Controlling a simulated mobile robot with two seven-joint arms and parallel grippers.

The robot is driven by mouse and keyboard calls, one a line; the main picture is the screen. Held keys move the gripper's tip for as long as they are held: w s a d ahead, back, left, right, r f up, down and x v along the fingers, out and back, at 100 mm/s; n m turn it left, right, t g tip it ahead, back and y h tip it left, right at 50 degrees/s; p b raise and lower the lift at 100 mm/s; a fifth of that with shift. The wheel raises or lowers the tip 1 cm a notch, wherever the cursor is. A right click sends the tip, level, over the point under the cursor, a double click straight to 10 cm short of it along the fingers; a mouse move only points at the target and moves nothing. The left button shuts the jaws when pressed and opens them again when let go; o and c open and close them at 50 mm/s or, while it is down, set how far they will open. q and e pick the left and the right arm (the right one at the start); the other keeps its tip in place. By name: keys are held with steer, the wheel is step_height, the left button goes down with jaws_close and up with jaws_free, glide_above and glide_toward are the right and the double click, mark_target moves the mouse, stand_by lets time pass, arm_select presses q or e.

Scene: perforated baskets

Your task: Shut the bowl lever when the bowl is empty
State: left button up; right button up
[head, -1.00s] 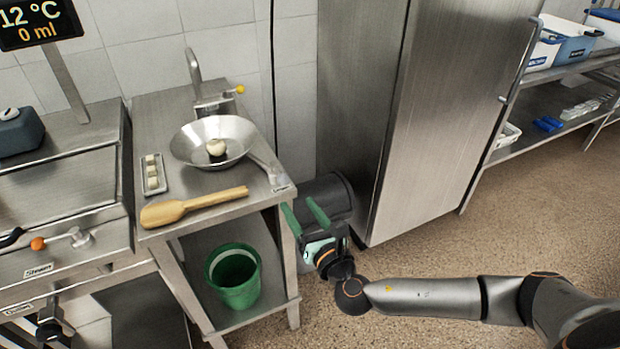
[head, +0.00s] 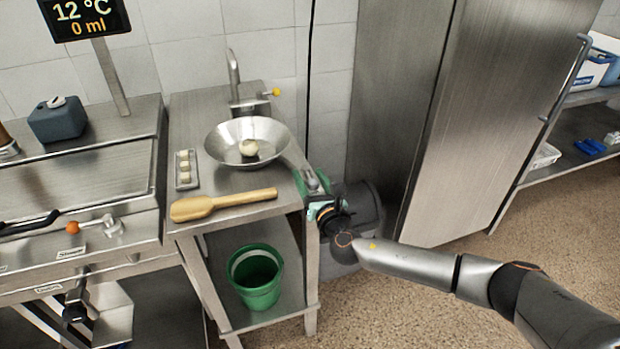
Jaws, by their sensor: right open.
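The steel bowl (head: 222,153) sits on the steel side table, under a curved tap (head: 234,78). One pale round lump (head: 249,148) lies in the bowl, so it is not empty. The bowl lever's grey end (head: 311,179) shows at the table's right edge, to the right of the bowl. My right gripper (head: 310,179) is open at that end, with green fingers appearing to lie on either side of it. I cannot tell whether they touch it. My left gripper is not in view.
A wooden paddle (head: 224,203) and a small tray (head: 177,182) with pale pieces lie on the table. A green bucket (head: 256,291) stands on the shelf below. A dark cylinder (head: 366,206) is behind my gripper, near the tall steel cabinet (head: 500,110).

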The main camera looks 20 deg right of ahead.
jaws_close()
stand_by(0.5)
